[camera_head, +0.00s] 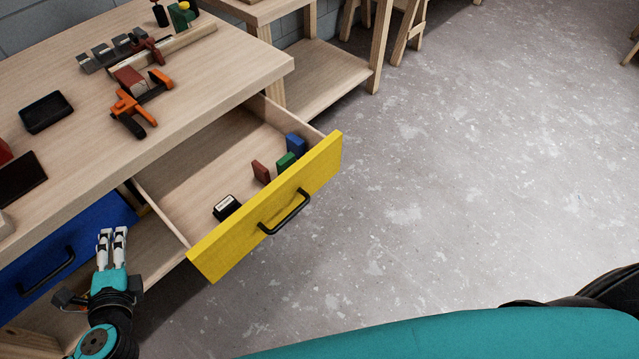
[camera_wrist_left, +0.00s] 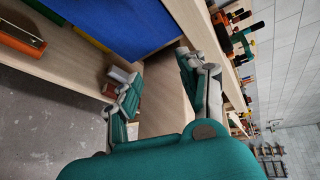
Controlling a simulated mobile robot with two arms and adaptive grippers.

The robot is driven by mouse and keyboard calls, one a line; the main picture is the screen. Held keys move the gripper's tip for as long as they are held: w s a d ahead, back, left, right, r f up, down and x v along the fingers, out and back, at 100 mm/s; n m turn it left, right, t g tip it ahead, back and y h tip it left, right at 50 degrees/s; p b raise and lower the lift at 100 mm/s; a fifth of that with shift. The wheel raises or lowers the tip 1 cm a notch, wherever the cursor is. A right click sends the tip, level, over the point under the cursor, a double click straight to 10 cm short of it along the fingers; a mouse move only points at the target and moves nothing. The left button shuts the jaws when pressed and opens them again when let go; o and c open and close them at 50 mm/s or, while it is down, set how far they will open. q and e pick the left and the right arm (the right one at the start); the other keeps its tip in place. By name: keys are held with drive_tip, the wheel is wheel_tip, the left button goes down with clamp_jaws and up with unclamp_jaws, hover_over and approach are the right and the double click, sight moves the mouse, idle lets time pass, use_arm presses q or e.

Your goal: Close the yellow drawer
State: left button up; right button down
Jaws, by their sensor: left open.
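The yellow drawer (camera_head: 236,236) is pulled well out from under the wooden workbench in the head view. Its front has a black bar handle (camera_head: 285,212). Inside are a small black box (camera_head: 227,206) and red, green and blue blocks (camera_head: 286,161) near the front. My left gripper (camera_head: 113,232) is open and empty, left of the drawer and in front of the blue drawer. It is apart from the yellow front and its handle. Its open fingers also show in the left wrist view (camera_wrist_left: 151,66). My right gripper is not in view.
A blue drawer (camera_head: 75,245) with a black handle is at the left; its blue front also fills the top of the wrist view (camera_wrist_left: 140,22). An orange clamp (camera_head: 133,108) and a black tray (camera_head: 46,111) lie on the benchtop (camera_head: 200,90). The grey floor at right is clear.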

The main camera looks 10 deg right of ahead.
use_arm(q)
drive_tip(key=s+d+f+n+g+h, duration=0.1)
drive_tip(key=s+d+f+n+g, duration=0.4)
drive_tip(key=f, duration=0.7)
drive_tip(key=s+d+f+n+g+h, duration=0.1)
drive_tip(key=s+f+n+g, duration=0.2)
drive_tip(key=s+f+n, duration=0.65)
drive_tip(key=s+d+f+n+g+h, duration=0.1)
drive_tip(key=s+d+f+n+g, duration=0.3)
drive_tip(key=f, duration=1.1)
drive_tip(key=s+a+f+m+g, duration=0.1)
drive_tip(key=s+a+f+m, duration=0.1)
drive_tip(key=s+f, duration=0.6)
use_arm(e)
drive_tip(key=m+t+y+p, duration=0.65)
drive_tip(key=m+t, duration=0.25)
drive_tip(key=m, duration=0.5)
approach(316, 181)
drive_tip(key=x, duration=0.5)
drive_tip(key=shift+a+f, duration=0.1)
use_arm(q)
drive_tip(key=s+a+r, duration=0.1)
drive_tip(key=s, duration=0.6)
drive_tip(key=shift+s+a+r, duration=0.2)
drive_tip(key=shift+s+r, duration=0.15)
drive_tip(key=shift+r, duration=0.05)
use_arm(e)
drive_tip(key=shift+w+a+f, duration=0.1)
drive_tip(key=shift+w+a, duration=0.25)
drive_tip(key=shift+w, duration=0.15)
